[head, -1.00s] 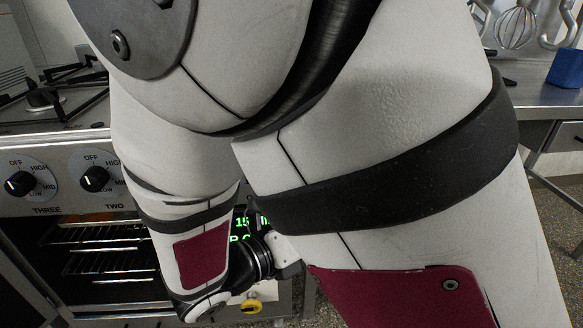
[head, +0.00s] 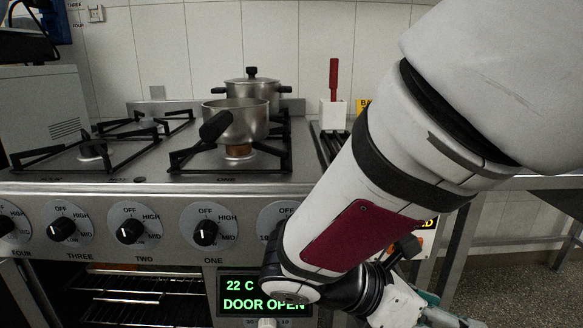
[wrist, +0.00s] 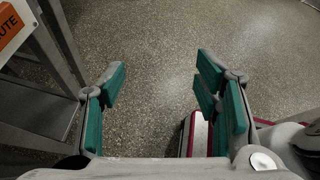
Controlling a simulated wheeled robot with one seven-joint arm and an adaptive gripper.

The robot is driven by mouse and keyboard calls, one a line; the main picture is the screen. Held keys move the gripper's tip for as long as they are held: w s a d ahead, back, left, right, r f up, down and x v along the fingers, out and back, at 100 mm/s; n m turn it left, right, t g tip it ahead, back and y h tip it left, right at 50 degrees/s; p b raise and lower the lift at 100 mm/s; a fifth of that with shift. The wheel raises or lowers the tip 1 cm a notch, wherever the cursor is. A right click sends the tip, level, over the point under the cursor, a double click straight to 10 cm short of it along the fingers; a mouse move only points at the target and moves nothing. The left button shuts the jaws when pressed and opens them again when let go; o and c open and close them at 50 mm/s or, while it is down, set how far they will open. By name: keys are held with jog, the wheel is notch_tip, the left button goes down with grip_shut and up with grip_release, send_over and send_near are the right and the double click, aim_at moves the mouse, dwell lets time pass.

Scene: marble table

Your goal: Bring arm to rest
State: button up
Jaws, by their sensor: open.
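My gripper (wrist: 160,88) is open and empty in the wrist view. Its two teal-padded fingers are spread wide above the speckled floor (wrist: 155,50), with nothing between them. In the head view my arm comes in from the upper right and bends low in front of the stove (head: 150,187). The gripper's fingers are mostly out of sight there, at the bottom edge.
A pan (head: 240,122) and a lidded pot (head: 262,88) stand on the stove. The oven display (head: 262,304) reads "DOOR OPEN". Racks (head: 140,311) show inside. A metal frame (wrist: 50,60) stands left of my gripper. Open floor lies ahead of it.

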jog(key=s+a+r+m+y, duration=0.1)
jog(key=s+m+y, duration=0.6)
jog(key=m, duration=0.4)
jog(key=s+a+r+m+y, duration=0.15)
jog(key=s+m+y, duration=0.35)
jog(key=s+m, duration=0.55)
notch_tip(320, 180, up, 36)
jog(key=t+p, duration=0.3)
jog(key=p, duration=3)
jog(key=shift+w+d+f+p, duration=0.2)
jog(key=shift+w+f+p, duration=0.05)
jog(key=shift+w+p, duration=0.15)
